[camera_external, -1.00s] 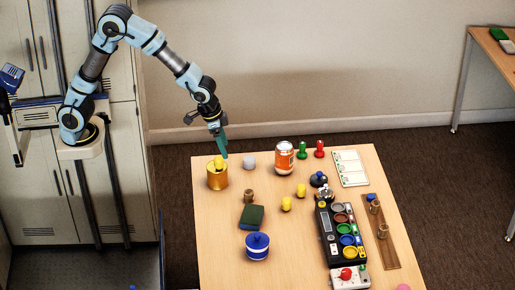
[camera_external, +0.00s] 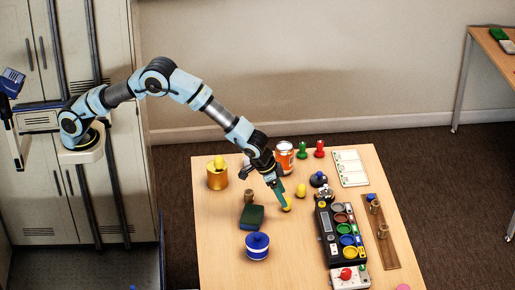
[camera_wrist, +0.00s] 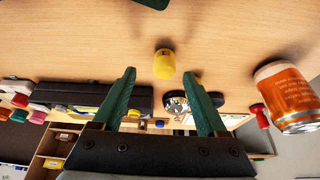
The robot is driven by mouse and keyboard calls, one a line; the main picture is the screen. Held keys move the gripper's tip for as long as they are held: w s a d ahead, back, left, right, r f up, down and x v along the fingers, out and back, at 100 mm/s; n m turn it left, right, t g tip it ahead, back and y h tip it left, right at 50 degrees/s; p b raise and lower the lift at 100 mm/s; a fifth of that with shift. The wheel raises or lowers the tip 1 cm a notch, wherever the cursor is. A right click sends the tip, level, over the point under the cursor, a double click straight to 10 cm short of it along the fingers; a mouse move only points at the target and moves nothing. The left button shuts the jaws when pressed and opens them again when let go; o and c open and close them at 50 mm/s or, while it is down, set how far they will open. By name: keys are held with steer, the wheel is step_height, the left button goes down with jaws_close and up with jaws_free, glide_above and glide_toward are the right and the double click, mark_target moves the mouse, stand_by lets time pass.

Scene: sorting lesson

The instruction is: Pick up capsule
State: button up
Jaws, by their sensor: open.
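A small yellow capsule (camera_external: 287,208) stands on the wooden table, just under my gripper's fingertips, partly covered by them in the external view. A second yellow capsule (camera_external: 301,191) stands close by, behind and to the right. The wrist view shows one yellow capsule (camera_wrist: 164,65) upright beyond the fingertips; I cannot tell which of the two it is. My gripper (camera_external: 282,197) has green fingers. In the wrist view my gripper (camera_wrist: 165,76) is open, with nothing between its fingers.
A gold cup (camera_external: 217,181) with yellow pieces stands at the back left. An orange can (camera_external: 286,163) stands behind my gripper. A black panel with coloured round lids (camera_external: 327,226) lies to the right. A green-topped block (camera_external: 251,216) and blue-white pot (camera_external: 257,252) stand to the left.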

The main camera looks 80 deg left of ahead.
steer(key=x, duration=0.1)
steer(key=p+x, duration=0.1)
steer(key=x, duration=0.3)
steer(key=shift+s+a+f+p, duration=0.1)
steer(key=shift+s+a+p, duration=0.05)
steer(key=shift+a+p, duration=0.15)
jaws_close()
